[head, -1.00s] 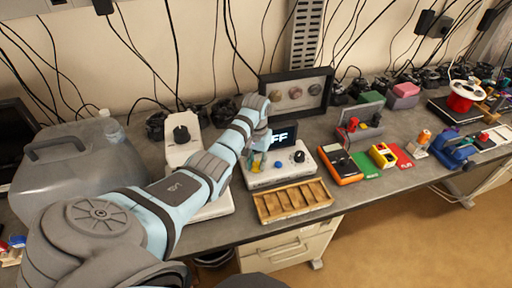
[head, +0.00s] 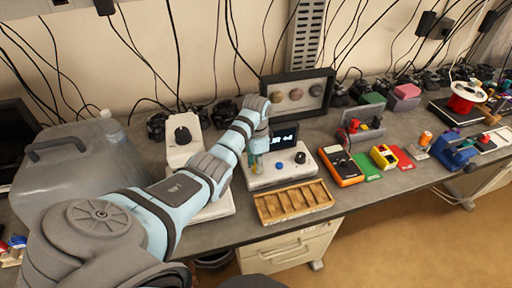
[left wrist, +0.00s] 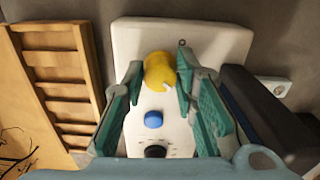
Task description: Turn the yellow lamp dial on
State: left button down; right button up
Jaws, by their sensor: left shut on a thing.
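The yellow lamp dial (left wrist: 159,70) sits on a white control box (head: 262,184), which also shows in the left wrist view (left wrist: 220,38). My left gripper (head: 257,160) reaches down over the box's left end. In the left wrist view its green-padded fingers stand on either side of the dial, shut on it. In the head view the gripper largely hides the dial. A white pointer mark shows on the dial's lower right in the wrist view. The dark display (head: 284,138) behind the box shows lit text, partly covered, ending in what looks like "+4". My right gripper is not in view.
A blue button (left wrist: 153,119) and a black knob (left wrist: 155,151) share the box. A wooden compartment tray (head: 294,203) lies in front. An orange multimeter (head: 341,166) stands to the right, and a large clear jug (head: 70,175) at left.

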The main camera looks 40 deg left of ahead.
pick_arm(q)
jog(key=shift+s+d+f+m, duration=0.15)
jog(key=shift+f+m, duration=0.1)
jog(key=shift+m, duration=0.15)
jog(key=c, duration=1.5)
grip_release()
jog(key=shift+o, duration=1.1)
jog(key=shift+w, duration=0.25)
jog(key=shift+r, duration=0.1)
notch_tip(320, 180, up, 7)
jog(key=shift+r, duration=0.2)
jog(key=shift+f, duration=0.1)
